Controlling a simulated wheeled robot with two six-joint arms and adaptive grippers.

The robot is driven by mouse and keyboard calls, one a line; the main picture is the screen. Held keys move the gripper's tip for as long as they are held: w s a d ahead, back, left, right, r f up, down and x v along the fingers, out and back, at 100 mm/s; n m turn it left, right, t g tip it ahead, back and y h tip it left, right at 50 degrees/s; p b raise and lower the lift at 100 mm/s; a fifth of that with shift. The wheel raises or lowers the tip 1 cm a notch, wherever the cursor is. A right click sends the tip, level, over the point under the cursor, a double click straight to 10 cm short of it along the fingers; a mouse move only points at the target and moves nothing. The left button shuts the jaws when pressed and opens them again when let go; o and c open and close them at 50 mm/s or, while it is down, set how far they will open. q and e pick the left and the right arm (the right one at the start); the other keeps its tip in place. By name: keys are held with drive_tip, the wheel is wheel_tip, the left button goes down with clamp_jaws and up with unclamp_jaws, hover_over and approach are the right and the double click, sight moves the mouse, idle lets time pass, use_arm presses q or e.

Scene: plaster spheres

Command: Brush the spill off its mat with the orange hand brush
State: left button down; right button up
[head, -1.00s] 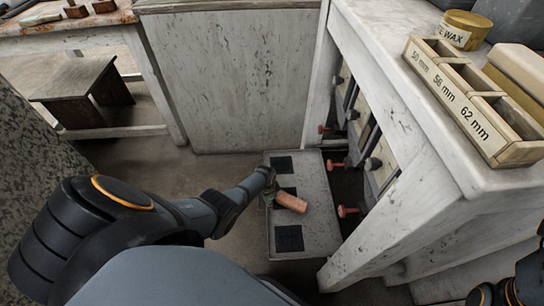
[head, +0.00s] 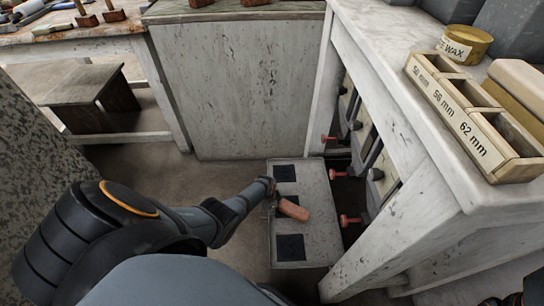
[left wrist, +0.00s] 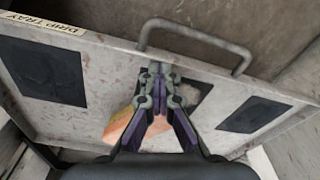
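A grey tray labelled DRIP TRAY (head: 318,205) lies on the floor, with dark square mats (head: 290,247) on it. My left gripper (head: 272,195) is low over the middle of the tray. The orange hand brush (head: 293,210) is at its fingers. In the left wrist view the fingers of my left gripper (left wrist: 160,85) are close together, with the orange brush (left wrist: 122,127) between and beside them; its bristles are hidden. A pale patch, seemingly the spill (left wrist: 192,92), shows on the middle mat behind the fingers, partly covered. My right gripper is not in view.
A metal handle (left wrist: 195,33) stands at the tray's edge. Red-ended taps (head: 349,219) stick out from the white bench (head: 410,225) close to the tray's right side. A grey cabinet (head: 240,90) stands behind the tray. Bare floor lies to its left.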

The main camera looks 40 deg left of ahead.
use_arm(q)
drive_tip(key=s+a, duration=0.1)
drive_tip(key=s+a+f, duration=0.1)
drive_tip(key=shift+s+f+g, duration=0.1)
drive_tip(key=shift+s+g, duration=0.2)
drive_tip(key=shift+w+d+b, duration=0.5)
drive_tip(key=shift+w+b, duration=0.05)
drive_tip(key=shift+w, duration=0.15)
drive_tip(key=shift+w+d+b, duration=0.45)
drive_tip(key=shift+w+b, duration=0.05)
drive_tip(key=shift+w, duration=0.2)
drive_tip(key=shift+w+d, duration=0.15)
drive_tip(key=shift+w, duration=0.1)
drive_tip(key=shift+w+d+r, duration=0.15)
drive_tip(key=shift+w+r, duration=0.1)
drive_tip(key=shift+r, duration=0.05)
drive_tip(key=shift+s+a+r+p, duration=0.25)
drive_tip(key=shift+s+r+p, duration=0.35)
drive_tip(key=shift+p, duration=0.55)
drive_tip(key=shift+s+a+r+p, duration=0.15)
drive_tip(key=shift+a+r+p, duration=0.05)
drive_tip(key=shift+r+p, duration=0.1)
drive_tip(key=shift+f, duration=0.15)
